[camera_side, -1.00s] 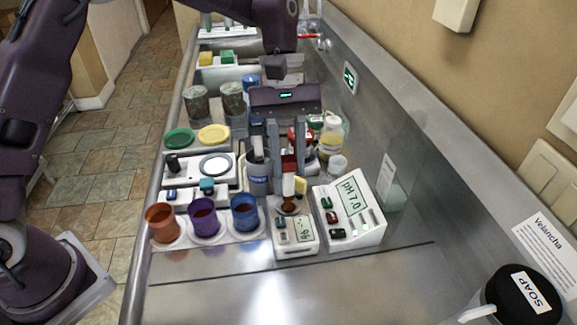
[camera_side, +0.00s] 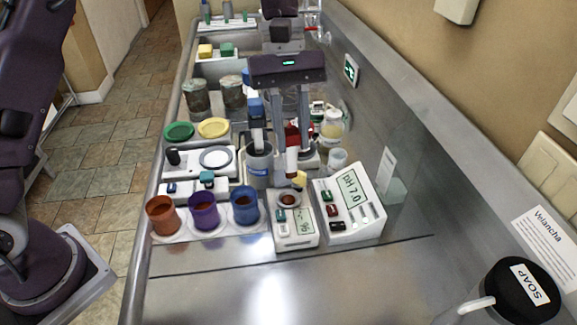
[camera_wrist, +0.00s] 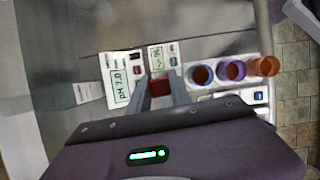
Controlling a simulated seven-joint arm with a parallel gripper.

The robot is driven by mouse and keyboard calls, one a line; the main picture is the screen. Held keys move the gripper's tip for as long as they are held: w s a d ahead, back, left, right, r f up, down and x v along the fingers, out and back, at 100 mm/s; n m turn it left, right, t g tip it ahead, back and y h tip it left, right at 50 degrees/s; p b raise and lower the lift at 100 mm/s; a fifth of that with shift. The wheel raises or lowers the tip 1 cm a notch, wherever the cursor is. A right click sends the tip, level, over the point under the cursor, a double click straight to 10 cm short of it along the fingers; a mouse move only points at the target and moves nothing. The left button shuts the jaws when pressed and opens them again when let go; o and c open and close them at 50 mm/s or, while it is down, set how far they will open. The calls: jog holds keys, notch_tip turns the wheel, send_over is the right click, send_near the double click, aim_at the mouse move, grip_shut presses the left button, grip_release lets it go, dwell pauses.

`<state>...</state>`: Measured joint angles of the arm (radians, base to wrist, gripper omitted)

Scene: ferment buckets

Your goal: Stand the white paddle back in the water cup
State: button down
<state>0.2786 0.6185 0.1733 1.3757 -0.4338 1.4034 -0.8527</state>
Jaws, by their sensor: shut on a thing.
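My gripper (camera_side: 291,134) is shut on a red grip with a white lower part, which looks like the white paddle (camera_side: 292,160). It hangs about upright behind the small scale. In the wrist view only its red top (camera_wrist: 159,87) shows between my fingers (camera_wrist: 159,94). The grey water cup (camera_side: 259,172) with a blue label stands just left of the paddle, and its rim is partly behind my left finger. A blue-topped piece (camera_side: 256,107) shows above the cup; whether it stands in it I cannot tell.
The small scale (camera_side: 295,231) holds a round dish with brown contents, and a yellow piece is near it. The pH meter (camera_side: 347,205) is to the right. Orange, purple and blue (camera_side: 244,208) buckets stand front left.

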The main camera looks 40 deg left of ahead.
jog(key=w+d+r+n+t, duration=0.2)
jog(key=w+n+t, duration=0.4)
jog(key=w+n, duration=1.05)
jog(key=shift+n, duration=0.35)
jog(key=shift+s+d+f, duration=0.1)
jog(key=shift+s+f, duration=0.05)
jog(key=shift+f, duration=1.65)
jog(key=shift+s+a+f, duration=0.1)
jog(key=shift+s+f, duration=0.05)
jog(key=shift+f, duration=1.65)
jog(key=shift+s+d+f, duration=0.1)
jog(key=shift+s+f, duration=0.05)
jog(key=shift+f, duration=1.65)
jog(key=c, duration=0.6)
grip_release()
jog(key=shift+r, duration=3.05)
